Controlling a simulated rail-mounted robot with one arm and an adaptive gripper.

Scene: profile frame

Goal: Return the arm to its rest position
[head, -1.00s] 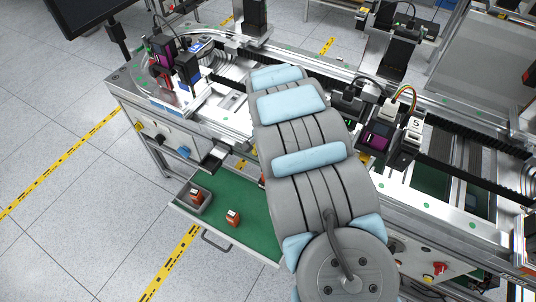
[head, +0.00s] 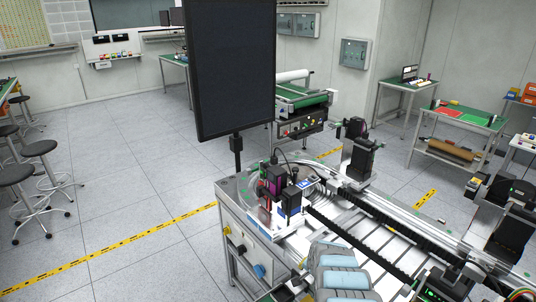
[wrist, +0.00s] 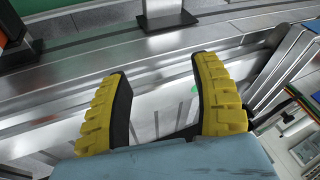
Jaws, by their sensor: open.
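My gripper (wrist: 162,105) shows in the wrist view with its two yellow ribbed fingers apart and nothing between them. It is above the metal frame (wrist: 60,85) of the workstation; its height above the metal cannot be told. In the head view, part of my grey and light-blue arm shows at the bottom, over the near side of the workstation (head: 232,212). My gripper itself is not visible in the head view.
A dark monitor (head: 234,70) stands on a post at the workstation's left end. Camera-like modules (head: 285,188) stand on the station near it. A black cable chain (head: 370,245) runs along the rails. The tiled floor on the left is open, with stools (head: 40,150) further off.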

